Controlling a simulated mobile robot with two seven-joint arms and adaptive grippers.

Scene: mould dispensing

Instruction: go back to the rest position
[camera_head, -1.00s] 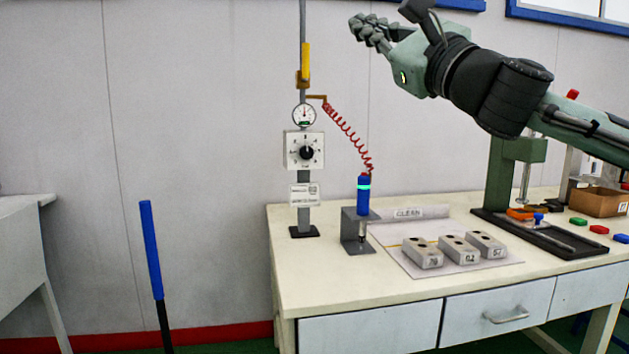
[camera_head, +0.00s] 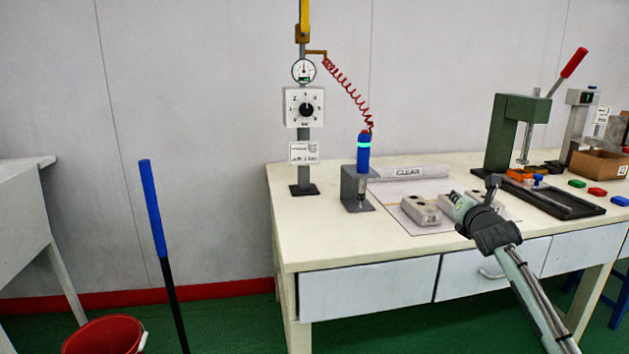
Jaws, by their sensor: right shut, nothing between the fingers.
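My right gripper (camera_head: 459,204) is at the end of the arm that rises from the bottom right. It is shut and empty. In the picture it lies over the table's front part and covers some of the grey blocks. I cannot tell how far above or in front of the table it is. My left gripper is out of view.
The table (camera_head: 330,235) holds grey mould blocks (camera_head: 420,211) on a white sheet, a blue dispenser (camera_head: 363,152) in a grey stand, a dial post (camera_head: 305,107) and a green press (camera_head: 507,135). A red bucket (camera_head: 103,336) and blue-handled pole (camera_head: 153,210) stand at left.

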